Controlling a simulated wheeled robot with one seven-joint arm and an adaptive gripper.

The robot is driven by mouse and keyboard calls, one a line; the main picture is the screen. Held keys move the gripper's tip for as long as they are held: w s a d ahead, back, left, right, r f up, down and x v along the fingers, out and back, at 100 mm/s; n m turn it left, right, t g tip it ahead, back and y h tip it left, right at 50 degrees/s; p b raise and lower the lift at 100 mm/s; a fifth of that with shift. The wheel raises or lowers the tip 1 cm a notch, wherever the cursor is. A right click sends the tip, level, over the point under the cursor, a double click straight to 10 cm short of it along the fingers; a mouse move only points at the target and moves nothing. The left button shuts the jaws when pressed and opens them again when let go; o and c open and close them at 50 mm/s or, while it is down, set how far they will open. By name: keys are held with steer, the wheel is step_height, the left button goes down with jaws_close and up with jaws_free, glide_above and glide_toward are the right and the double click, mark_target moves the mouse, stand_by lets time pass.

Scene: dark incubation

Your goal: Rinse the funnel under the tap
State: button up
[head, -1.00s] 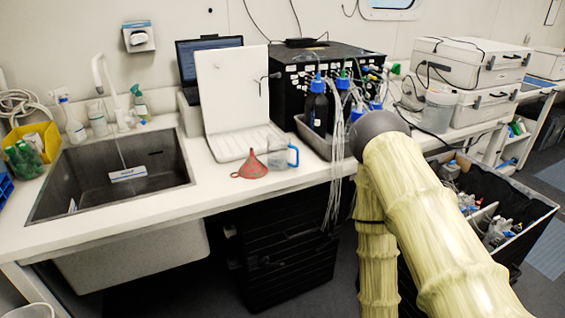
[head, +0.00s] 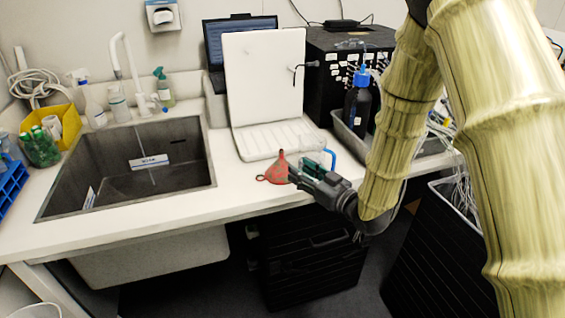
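A red funnel (head: 277,170) stands wide end down on the white counter, right of the sink, near the front edge. My gripper (head: 292,172) is just right of the funnel, with its fingers pointing left toward it. The fingertips overlap the funnel's right side in this view, and I cannot tell whether they touch it or how far apart they are. The white tap (head: 133,70) rises behind the dark sink basin (head: 130,195), and a thin line that may be water runs down below it.
A clear jug (head: 316,147) with a blue handle stands behind my gripper. A white drying rack (head: 262,141) is behind the funnel. Spray bottles (head: 93,108) line the sink's back edge, and a yellow bin (head: 66,124) is at its left. The counter front between sink and funnel is clear.

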mark_target(281, 150)
steer(key=x, duration=0.3)
steer(key=p+x, duration=0.1)
steer(key=x, duration=0.1)
steer(key=shift+w+d+r, duration=0.2)
steer(key=shift+d+r, duration=0.05)
steer(key=shift+w+a+r+p, duration=0.3)
steer(key=shift+w+a+p, duration=0.05)
steer(key=shift+w+p, duration=0.05)
steer(key=shift+w+a+r+p, duration=0.2)
steer(key=shift+w+a+p, duration=0.1)
steer(key=shift+w+a, duration=0.25)
steer(key=shift+w+a+r+p, duration=0.25)
steer(key=shift+w+a, duration=0.2)
steer(key=shift+w, duration=0.25)
steer(key=shift+w+a+f, duration=0.15)
steer(key=shift+w+a, duration=0.15)
steer(key=shift+w, duration=0.1)
jaws_close()
